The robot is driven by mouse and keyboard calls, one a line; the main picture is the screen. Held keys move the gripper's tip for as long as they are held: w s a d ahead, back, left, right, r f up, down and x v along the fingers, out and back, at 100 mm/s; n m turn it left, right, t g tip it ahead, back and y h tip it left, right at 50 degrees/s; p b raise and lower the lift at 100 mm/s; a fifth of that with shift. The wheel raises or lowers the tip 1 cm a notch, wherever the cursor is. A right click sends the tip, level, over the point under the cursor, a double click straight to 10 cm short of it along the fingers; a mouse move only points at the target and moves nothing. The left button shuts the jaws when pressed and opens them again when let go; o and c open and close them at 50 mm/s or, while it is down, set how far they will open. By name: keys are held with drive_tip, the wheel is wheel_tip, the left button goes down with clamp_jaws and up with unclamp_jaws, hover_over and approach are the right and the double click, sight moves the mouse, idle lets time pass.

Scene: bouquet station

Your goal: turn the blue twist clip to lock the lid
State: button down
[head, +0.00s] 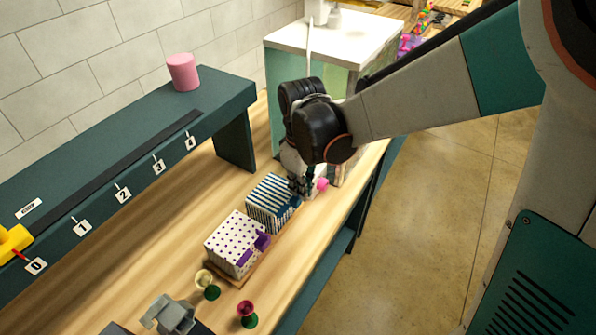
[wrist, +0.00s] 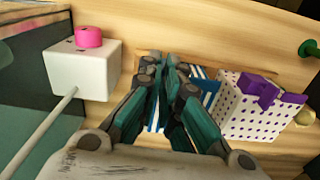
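The blue-and-white striped box (head: 268,204) stands on the wooden bench, and its striped side also shows in the wrist view (wrist: 208,92). A small blue part, likely the twist clip (head: 296,201), shows at its right end just below my gripper (head: 299,186). My gripper points down at that end of the box. In the wrist view its two teal fingers (wrist: 173,62) converge, with their tips close together.
A white box with purple dots (head: 232,243) and a purple clip (head: 262,242) stands close beside it. A white block (wrist: 82,68) with a pink knob (wrist: 89,36) is on the other side.

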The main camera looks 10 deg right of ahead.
drive_tip(key=shift+n, duration=0.5)
drive_tip(key=c, duration=1.8)
unclamp_jaws()
drive_tip(key=shift+m, duration=0.3)
